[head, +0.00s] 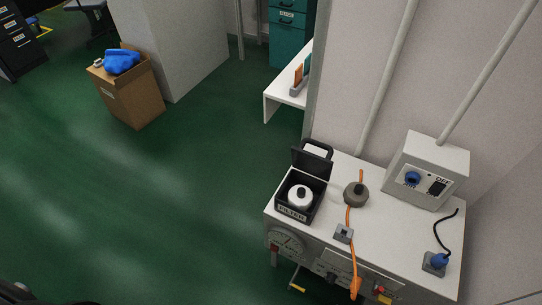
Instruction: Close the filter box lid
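The filter box (292,214) is a small black box with a FILTER label on its front. It stands at the left end of the white bench top. Its black lid (311,164) is open and tilted up at the back edge. A white round filter (300,196) with a dark knob on top sits inside the box. A black loop with a white patch (318,148) shows behind the lid; I cannot tell if it is part of it. Neither of my grippers is in view.
The bench (395,238) also carries a grey round weight-like piece (356,195), an orange strap (349,215), a switch box marked OFF (428,172) and a blue plug (438,261). A cardboard box (131,92) stands at upper left. The green floor left of the bench is clear.

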